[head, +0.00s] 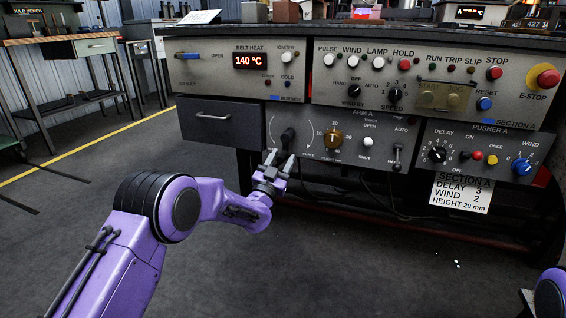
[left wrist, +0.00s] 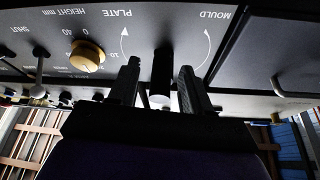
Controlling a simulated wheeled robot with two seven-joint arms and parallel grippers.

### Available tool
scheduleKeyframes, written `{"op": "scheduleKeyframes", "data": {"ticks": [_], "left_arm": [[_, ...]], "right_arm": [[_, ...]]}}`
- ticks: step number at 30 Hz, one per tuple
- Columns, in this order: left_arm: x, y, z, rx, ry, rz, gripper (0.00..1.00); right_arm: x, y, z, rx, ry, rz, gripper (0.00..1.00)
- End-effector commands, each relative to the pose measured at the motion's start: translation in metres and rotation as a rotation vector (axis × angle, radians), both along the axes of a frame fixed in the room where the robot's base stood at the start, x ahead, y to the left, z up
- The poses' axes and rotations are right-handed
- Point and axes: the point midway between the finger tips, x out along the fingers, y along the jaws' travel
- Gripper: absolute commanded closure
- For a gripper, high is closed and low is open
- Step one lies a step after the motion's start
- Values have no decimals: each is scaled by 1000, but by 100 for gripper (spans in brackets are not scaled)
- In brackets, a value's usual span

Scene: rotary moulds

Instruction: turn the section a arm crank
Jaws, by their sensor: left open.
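The section A arm crank, a black handle (head: 287,138), stands on the ARM A panel (head: 310,163) at its left part, in the head view. In the left wrist view, which is upside down, the crank (left wrist: 162,72) stands between the PLATE and MOULD arc arrows. My left gripper (head: 279,161) is open just in front of and below the crank. In the left wrist view its two dark fingers lie one on each side of the crank, with gaps showing. Whether either finger touches it I cannot tell. My right gripper is out of view.
A brass height knob (head: 333,138) sits right of the crank, then a white-tipped switch (head: 367,142). A grey drawer (head: 222,124) is to the left. A settings card (head: 461,193) hangs below the PUSHER A panel (head: 480,150). The floor before the console is mostly clear.

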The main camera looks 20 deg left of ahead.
Motion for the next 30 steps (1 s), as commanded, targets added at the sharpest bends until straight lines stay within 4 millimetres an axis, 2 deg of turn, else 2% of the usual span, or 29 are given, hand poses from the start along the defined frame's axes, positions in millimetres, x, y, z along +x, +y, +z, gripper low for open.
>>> {"op": "scheduleKeyframes", "data": {"ticks": [4, 11, 12, 16, 17, 30], "left_arm": [[12, 0, 4, 0, 2, 3, 52], [14, 0, 5, -1, 3, 2, 52], [14, 1, 5, -1, 3, 2, 55], [14, 1, 5, 0, 3, 3, 97], [13, 0, 5, 0, 3, 3, 100], [13, -3, 4, -38, 7, 0, 100]], "right_arm": [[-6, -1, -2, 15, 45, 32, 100], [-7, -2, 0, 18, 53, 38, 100], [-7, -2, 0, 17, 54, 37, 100], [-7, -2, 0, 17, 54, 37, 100], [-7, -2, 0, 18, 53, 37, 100], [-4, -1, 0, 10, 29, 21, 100]]}}
